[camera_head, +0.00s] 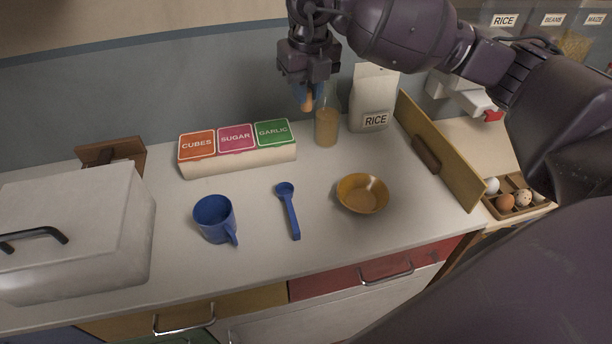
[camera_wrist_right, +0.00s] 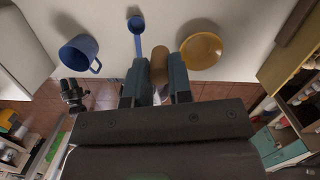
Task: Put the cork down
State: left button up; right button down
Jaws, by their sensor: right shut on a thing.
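The cork (camera_head: 308,103) is a small tan-brown piece, held between the fingertips of my right gripper (camera_head: 307,92). The gripper is above the back of the counter (camera_head: 262,200), left of the glass bottle with tan contents (camera_head: 326,128). In the right wrist view the cork (camera_wrist_right: 159,64) sits between the two blue-grey fingers. The bottle's top is close beside the gripper and partly hard to make out. My left gripper does not show in the head view.
Behind the counter's middle stands a box of spice labels (camera_head: 238,150). A rice bag (camera_head: 373,98) stands right of the bottle. A blue mug (camera_head: 214,217), blue spoon (camera_head: 289,209) and yellow bowl (camera_head: 362,194) lie in front. Bare counter shows between them.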

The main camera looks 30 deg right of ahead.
notch_tip(320, 180, down, 20)
jog(key=shift+d+r+b, duration=0.1)
jog(key=shift+r+b, duration=0.05)
jog(key=shift+b, duration=0.4)
jog(key=c, duration=1)
grip_release()
jog(key=shift+c, duration=0.2)
jog(key=shift+r, duration=0.1)
notch_tip(320, 180, up, 12)
jog(key=s, duration=0.1)
jog(key=shift+s+p, duration=0.25)
jog(key=shift+p, duration=0.15)
